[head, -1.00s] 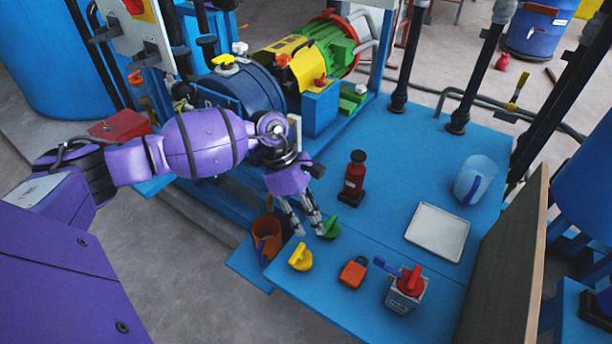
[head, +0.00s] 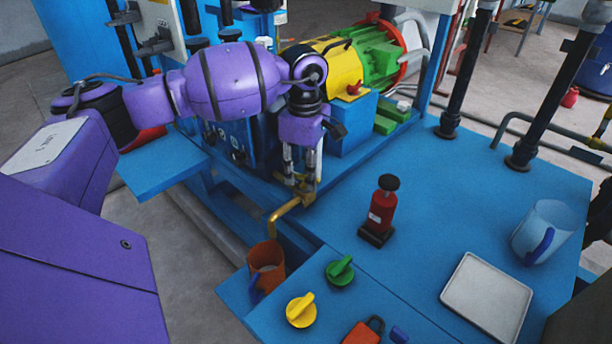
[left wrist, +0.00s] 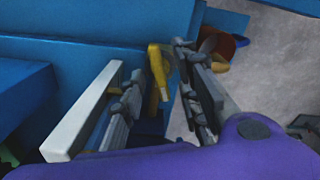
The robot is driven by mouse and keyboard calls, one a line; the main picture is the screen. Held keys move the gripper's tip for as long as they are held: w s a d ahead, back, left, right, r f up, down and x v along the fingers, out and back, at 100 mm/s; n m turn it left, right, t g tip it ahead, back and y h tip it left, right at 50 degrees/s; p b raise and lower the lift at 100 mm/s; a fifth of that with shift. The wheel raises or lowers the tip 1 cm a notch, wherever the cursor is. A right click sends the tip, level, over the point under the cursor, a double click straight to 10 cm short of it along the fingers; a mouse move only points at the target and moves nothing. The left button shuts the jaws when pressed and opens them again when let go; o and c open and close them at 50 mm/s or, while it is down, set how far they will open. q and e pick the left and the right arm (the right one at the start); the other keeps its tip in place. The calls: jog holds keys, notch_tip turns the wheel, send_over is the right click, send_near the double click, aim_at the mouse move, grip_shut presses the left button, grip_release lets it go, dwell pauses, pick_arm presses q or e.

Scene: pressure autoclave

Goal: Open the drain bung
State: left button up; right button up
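A brass-yellow drain fitting with a bent pipe (head: 285,211) comes out low at the front of the blue machine and ends above an orange mug (head: 267,262). I cannot make out the bung apart from this fitting. My left gripper (head: 303,183) points down at the fitting's upper end, and its fingers partly hide it. In the left wrist view, the gripper (left wrist: 155,85) is open, with the yellow fitting (left wrist: 158,70) showing between and beyond its separated fingers. I cannot tell whether either finger touches it. My right gripper is not in view.
On the blue bench are a yellow knob (head: 301,310), a green knob (head: 340,271), a red bottle (head: 381,212), a red padlock (head: 363,333), a white tray (head: 487,296) and a clear jug (head: 543,230). The green motor (head: 375,60) stands behind.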

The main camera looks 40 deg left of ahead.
pick_arm(q)
jog(key=shift+f, duration=0.6)
grip_shut()
